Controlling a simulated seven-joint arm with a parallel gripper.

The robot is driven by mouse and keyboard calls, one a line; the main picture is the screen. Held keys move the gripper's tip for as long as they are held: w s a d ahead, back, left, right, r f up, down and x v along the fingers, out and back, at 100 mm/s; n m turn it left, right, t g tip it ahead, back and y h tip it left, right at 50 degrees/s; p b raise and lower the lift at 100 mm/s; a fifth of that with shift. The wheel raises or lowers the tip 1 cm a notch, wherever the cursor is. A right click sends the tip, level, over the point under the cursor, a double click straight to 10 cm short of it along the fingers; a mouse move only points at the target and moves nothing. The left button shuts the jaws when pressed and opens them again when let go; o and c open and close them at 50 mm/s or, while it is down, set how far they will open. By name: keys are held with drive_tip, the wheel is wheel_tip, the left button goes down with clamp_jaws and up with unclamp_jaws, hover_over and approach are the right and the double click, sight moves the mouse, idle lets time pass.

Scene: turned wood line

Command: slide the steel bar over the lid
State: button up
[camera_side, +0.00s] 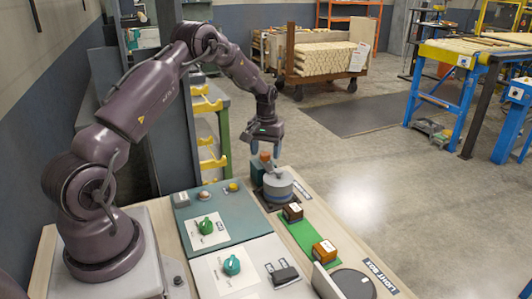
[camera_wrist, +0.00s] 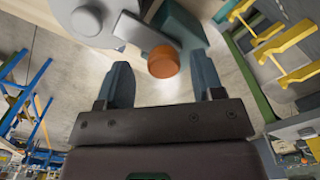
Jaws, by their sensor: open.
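A grey round pot with a pale lid (camera_side: 278,181) stands on a dark base at the far end of the bench. An orange knob (camera_side: 265,157) sits above it, beside a dark teal block (camera_side: 257,171). In the wrist view the orange knob (camera_wrist: 163,61) is at the end of a short grey piece (camera_wrist: 130,28), probably the steel bar; the pale lid (camera_wrist: 60,12) is at upper left. My gripper (camera_side: 266,150) is open, fingers pointing down just above the knob. In the wrist view the knob shows between the fingertips, with gaps on both sides.
A teal panel (camera_side: 222,230) and a white panel (camera_side: 216,273), each with a green knob, lie on the near bench. A grey disc (camera_side: 353,284) is at the front right.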

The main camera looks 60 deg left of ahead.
sight(266, 154)
wheel_tip(266, 154, up, 12)
idle(0.4)
drive_tip(key=s+d+r+m+t, duration=0.2)
drive_tip(key=s+d+r+m, duration=0.2)
drive_tip(key=s+d, duration=0.7)
drive_tip(key=s+d+r+m+t, duration=0.3)
drive_tip(key=s+d+r, duration=0.6)
drive_tip(key=d, duration=0.8)
drive_tip(key=s+m, duration=0.2)
drive_tip(key=shift+s+d+t, duration=0.2)
drive_tip(key=shift+s+t, duration=0.1)
drive_tip(key=shift+r, duration=0.1)
